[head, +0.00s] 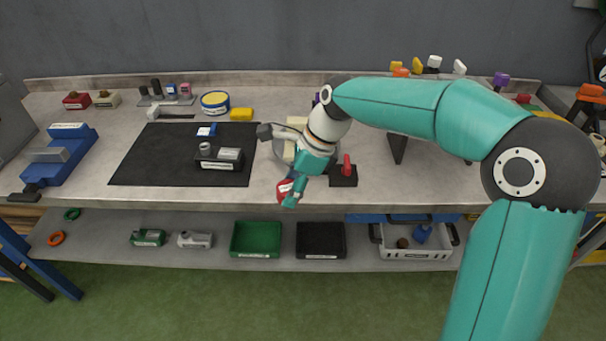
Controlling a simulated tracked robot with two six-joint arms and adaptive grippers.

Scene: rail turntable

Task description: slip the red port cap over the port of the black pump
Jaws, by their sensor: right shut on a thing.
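The black pump (229,163) lies on the black mat, with a pale label on its front. A grey round port (205,148) stands up at its left end. My right gripper (289,196) points down near the bench's front edge, to the right of the mat and apart from the pump. It is shut on a small red piece (283,188), which looks like the red port cap. The fingers and wrist hide part of it, so its opening cannot be made out. My left gripper is not in view.
The black mat (135,168) has free room left of the pump. A blue-and-white piece (206,130) lies behind the pump. A dark block with a red handle (347,167) stands right of my gripper. A blue vise (62,155) is at the far left.

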